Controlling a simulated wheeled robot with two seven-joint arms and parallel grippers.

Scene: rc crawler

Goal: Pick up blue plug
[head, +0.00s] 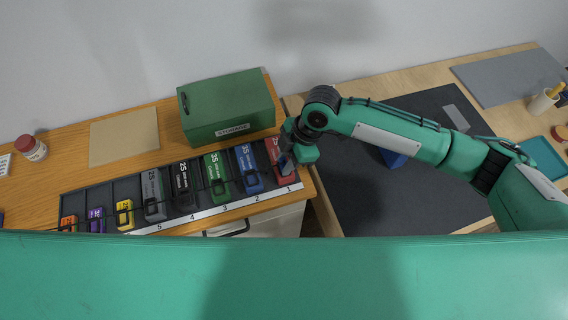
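A blue block (249,169) with a dark loop handle stands in the slotted rack, between a green block (217,178) and a red block (277,154). Another blue object (392,157) lies on the dark mat, partly hidden by my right arm. No small part is clearly recognisable as a blue plug. My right gripper (287,162) points down at the red block, at the rack's right end, just right of the blue block. Its fingers are small and overlap the red block, so I cannot tell whether they are open or touch it. My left gripper is out of view.
The numbered rack (72,202) also holds several other coloured blocks. A green storage box (228,106) stands behind it. A dark mat (365,200) covers the right table, with a grey panel (515,76) beyond. A teal part of me blocks the bottom.

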